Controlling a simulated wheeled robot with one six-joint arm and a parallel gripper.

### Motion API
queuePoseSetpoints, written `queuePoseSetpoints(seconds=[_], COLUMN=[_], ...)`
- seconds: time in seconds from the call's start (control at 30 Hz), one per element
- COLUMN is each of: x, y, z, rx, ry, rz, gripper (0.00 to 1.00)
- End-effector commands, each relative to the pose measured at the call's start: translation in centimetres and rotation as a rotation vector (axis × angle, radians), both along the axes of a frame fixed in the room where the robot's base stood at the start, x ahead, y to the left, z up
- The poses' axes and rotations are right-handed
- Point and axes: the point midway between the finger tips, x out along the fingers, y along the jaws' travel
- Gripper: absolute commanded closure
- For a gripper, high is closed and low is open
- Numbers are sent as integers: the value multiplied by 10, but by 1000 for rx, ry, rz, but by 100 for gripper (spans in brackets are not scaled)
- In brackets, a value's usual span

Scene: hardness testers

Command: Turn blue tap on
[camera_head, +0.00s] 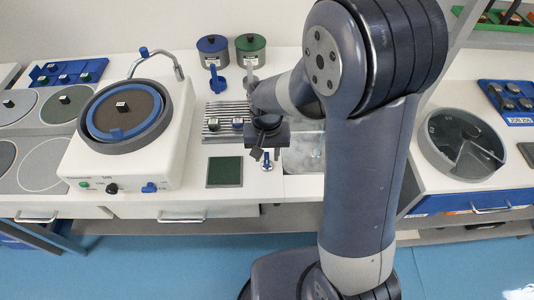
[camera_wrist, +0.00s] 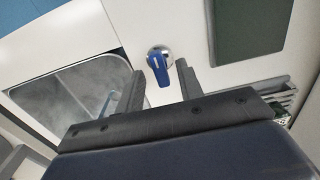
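The blue tap (camera_wrist: 158,68) has a short blue lever on a round silver base set in the white counter. In the wrist view its lever lies between the two dark fingers of my gripper (camera_wrist: 161,72), with a gap on each side. The gripper is open; I cannot tell how far above the counter its fingertips are. In the head view the tap (camera_head: 267,160) shows as a small silver and blue piece just in front of my gripper (camera_head: 262,153), partly hidden by it.
A sink basin (camera_wrist: 45,97) lies beside the tap. A dark green pad (camera_head: 225,172) is on the counter to the left. A polishing machine (camera_head: 150,172) with a blue knob stands farther left. Blue-lidded and green-lidded canisters (camera_head: 212,46) (camera_head: 250,44) stand behind.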

Motion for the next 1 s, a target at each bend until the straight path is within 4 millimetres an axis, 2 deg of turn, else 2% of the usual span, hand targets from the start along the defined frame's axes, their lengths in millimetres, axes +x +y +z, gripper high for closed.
queuePoseSetpoints(seconds=[0.37,0.8,1.0], x=[0,0,0], y=[0,0,0], z=[-6,-6,-6], rx=[0,0,0], ry=[-1,-1,-1], rz=[-1,-1,1], gripper=[65,100,100])
